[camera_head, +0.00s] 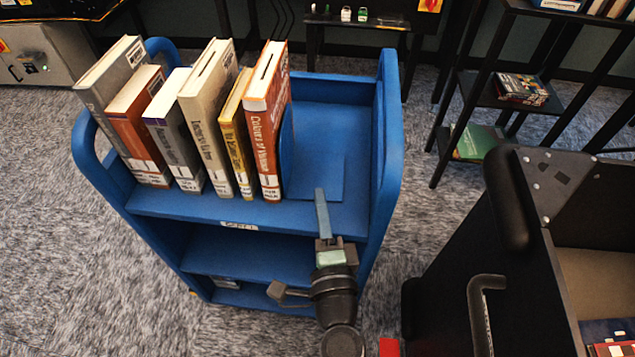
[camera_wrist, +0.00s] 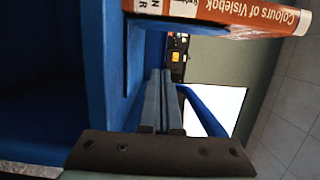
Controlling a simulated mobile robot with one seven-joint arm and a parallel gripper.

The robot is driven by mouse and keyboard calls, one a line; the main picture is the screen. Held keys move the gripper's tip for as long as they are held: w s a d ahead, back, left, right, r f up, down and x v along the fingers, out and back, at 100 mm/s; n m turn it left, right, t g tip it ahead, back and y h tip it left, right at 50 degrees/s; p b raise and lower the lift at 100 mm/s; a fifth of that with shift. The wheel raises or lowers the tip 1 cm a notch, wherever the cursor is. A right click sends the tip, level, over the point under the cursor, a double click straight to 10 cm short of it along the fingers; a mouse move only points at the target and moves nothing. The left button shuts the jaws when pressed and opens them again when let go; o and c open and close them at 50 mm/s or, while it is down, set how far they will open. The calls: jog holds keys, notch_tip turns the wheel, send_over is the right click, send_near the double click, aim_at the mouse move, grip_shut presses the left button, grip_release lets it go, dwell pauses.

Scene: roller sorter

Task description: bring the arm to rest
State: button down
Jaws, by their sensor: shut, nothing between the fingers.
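My gripper (camera_head: 322,215) is in front of the right part of the blue cart's top shelf, with its fingers pointing toward the back of the cart. In the wrist view my gripper (camera_wrist: 160,88) shows two blue-grey fingers lying side by side, shut, with nothing held. The blue cart (camera_head: 388,130) stands in the middle of the head view. Its top shelf holds a row of several upright books, and the rightmost is an orange-red book (camera_head: 267,120), "Colours of Vislebok". That book also shows in the wrist view (camera_wrist: 230,14), apart from the fingers.
A blue bookend (camera_head: 287,150) stands right of the book row, and the shelf beyond it is empty. A black bin (camera_head: 530,260) with a handle stands at the lower right. A black rack (camera_head: 470,90) with books is behind it. Carpet shows at the left.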

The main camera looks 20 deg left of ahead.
jog(key=shift+v, duration=1.55)
jog(key=shift+d, duration=0.1)
jog(key=w+d+r+n+t, duration=0.25)
jog(key=r+n, duration=0.25)
jog(key=r, duration=1)
jog(key=w+d+r+n+t, duration=0.15)
jog(key=w+r+n, duration=0.35)
jog(key=r, duration=1)
jog(key=s+d+r+n+t+h, duration=0.1)
jog(key=s+d+r+t+h, duration=0.25)
jog(key=r, duration=0.45)
jog(key=s+d+r+t+h, duration=0.2)
jog(key=s+r+h, duration=0.15)
jog(key=r, duration=0.35)
jog(key=s+d+r+n+t+h, duration=0.1)
jog(key=s+d+r+t+h, duration=0.15)
jog(key=s+r, duration=0.4)
notch_tip(320, 180, up, 21)
jog(key=w+p, duration=0.2)
jog(key=p, duration=1.8)
jog(key=shift+w+f, duration=0.2)
jog(key=shift+y, duration=0.25)
